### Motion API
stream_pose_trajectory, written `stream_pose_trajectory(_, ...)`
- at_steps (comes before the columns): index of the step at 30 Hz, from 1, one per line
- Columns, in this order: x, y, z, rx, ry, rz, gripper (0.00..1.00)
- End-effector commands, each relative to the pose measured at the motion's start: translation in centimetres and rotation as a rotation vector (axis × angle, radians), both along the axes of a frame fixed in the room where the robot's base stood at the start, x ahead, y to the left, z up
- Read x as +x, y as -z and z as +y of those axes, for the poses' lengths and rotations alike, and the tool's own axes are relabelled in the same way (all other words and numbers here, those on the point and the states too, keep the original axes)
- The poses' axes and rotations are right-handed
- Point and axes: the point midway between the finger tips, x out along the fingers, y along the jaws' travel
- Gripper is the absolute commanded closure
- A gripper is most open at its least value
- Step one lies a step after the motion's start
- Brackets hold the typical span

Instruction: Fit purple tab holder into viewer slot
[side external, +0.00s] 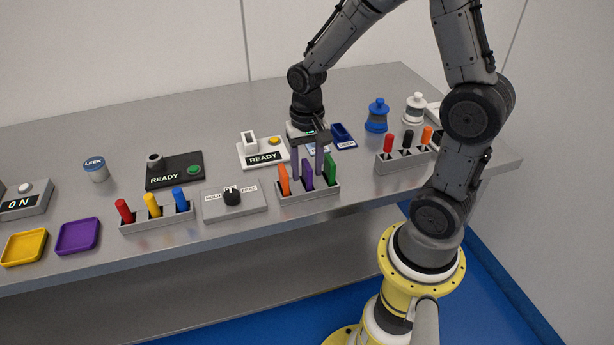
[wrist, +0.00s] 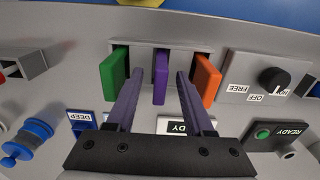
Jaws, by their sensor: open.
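The purple tab holder (side external: 308,177) stands upright in the middle of a grey rack (side external: 310,194), between an orange one (side external: 284,181) and a green one (side external: 330,168). In the wrist view the purple holder (wrist: 161,78) shows between my fingertips. My gripper (side external: 308,176) is open and points down over the rack, one finger to each side of the purple holder, not closed on it. A white box marked READY (side external: 262,156), with an upright rectangular socket and a yellow button, stands behind the rack; I cannot tell for certain that it is the viewer.
A grey switch box (side external: 234,206) sits left of the rack. A black READY box (side external: 174,172) and a rack of red, yellow and blue pegs (side external: 157,223) lie farther left. Another peg rack (side external: 404,161) and a blue bottle (side external: 376,116) are right.

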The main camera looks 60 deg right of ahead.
Motion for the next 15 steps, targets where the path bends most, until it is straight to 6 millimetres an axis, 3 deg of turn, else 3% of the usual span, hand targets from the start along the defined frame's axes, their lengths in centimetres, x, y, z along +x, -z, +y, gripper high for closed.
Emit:
stream_pose_trajectory(2,-0.01,-0.02,-0.01,0.0,0.0,0.0,0.49)
stream_pose_trajectory(10,0.0,-0.05,0.0,0.0,0.0,0.0,0.98)
stream_pose_trajectory(15,0.0,-0.05,0.0,0.0,0.0,0.0,1.0)
